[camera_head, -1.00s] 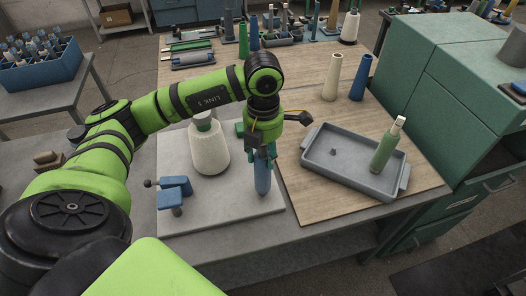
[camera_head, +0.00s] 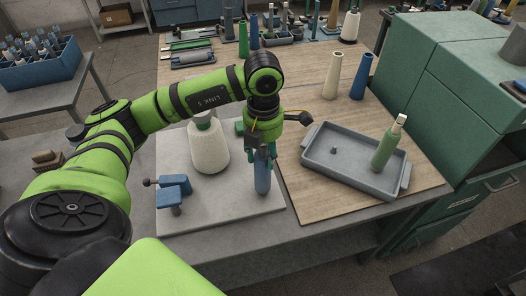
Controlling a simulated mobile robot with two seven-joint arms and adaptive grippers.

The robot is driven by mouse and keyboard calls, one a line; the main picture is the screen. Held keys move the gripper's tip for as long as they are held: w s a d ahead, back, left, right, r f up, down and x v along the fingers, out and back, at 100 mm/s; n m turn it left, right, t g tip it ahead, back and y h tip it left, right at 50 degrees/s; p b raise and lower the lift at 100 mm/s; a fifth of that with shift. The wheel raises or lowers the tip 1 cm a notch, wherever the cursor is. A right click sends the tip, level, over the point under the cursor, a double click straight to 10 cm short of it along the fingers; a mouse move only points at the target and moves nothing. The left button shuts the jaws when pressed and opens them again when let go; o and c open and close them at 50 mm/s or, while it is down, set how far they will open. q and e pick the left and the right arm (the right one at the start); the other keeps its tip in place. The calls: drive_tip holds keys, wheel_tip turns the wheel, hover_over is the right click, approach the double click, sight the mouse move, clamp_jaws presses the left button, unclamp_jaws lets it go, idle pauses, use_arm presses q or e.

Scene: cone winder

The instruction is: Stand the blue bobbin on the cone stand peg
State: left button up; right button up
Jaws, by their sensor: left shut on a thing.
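The blue bobbin (camera_head: 262,181) is upright under my left gripper (camera_head: 262,158), which is shut on its upper part. Its foot is over the right part of the pale grey board (camera_head: 230,208); I cannot tell whether it touches the board or a peg there, as no peg shows below it. A grey tray (camera_head: 318,172) to the right has a small stub (camera_head: 334,150) on its floor and a green bobbin (camera_head: 384,150) with a cream top standing at its right. I cannot tell for sure which part is the cone stand peg. My right gripper is out of view.
A large white yarn cone (camera_head: 208,149) and a blue clamp-like fixture (camera_head: 173,190) are on the board, left of the bobbin. A cream cone (camera_head: 332,78) and a dark blue cone (camera_head: 361,78) stand behind the tray. A green cabinet (camera_head: 440,110) is at the right.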

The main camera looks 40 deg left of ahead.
use_arm(q)
drive_tip(key=shift+f+b, duration=0.35)
drive_tip(key=shift+b, duration=0.2)
idle(0.6)
idle(0.4)
drive_tip(key=o, duration=1.7)
drive_tip(key=shift+r, duration=0.15)
drive_tip(key=shift+r+p, duration=2.6)
drive_tip(key=shift+r, duration=1.25)
drive_tip(key=shift+r+p, duration=2.65)
drive_tip(key=shift+r, duration=1.4)
